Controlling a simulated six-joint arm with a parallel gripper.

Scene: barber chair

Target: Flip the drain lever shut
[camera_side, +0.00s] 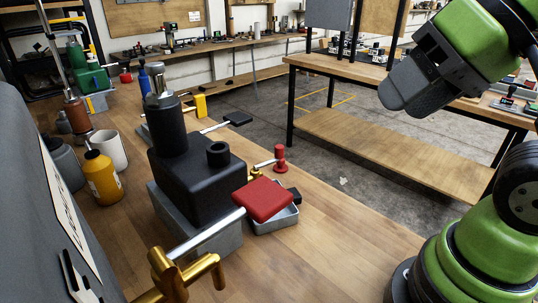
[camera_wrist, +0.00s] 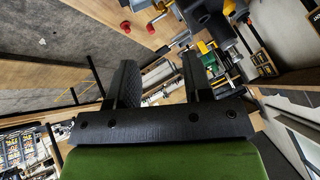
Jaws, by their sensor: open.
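The black pump block (camera_side: 195,165) stands on a grey base on the wooden bench in the side view. At its right, a thin metal arm with an upright red knob (camera_side: 280,158) reaches out from a brass fitting (camera_side: 256,173); this looks like the drain lever, but its exact setting is hard to tell. Two small red parts (camera_wrist: 125,27) show at the top of the wrist view. My gripper (camera_side: 405,92) is high at the upper right, well apart from the pump. In the wrist view my gripper (camera_wrist: 160,65) is open, with nothing seen between its fingers.
A red pad (camera_side: 264,199) sits over a grey metal tray (camera_side: 275,221) close to the red knob. A silver bar and brass handle (camera_side: 190,270) lie in front. A yellow bottle (camera_side: 102,178) and white cup (camera_side: 109,149) stand left. The bench's right part is clear.

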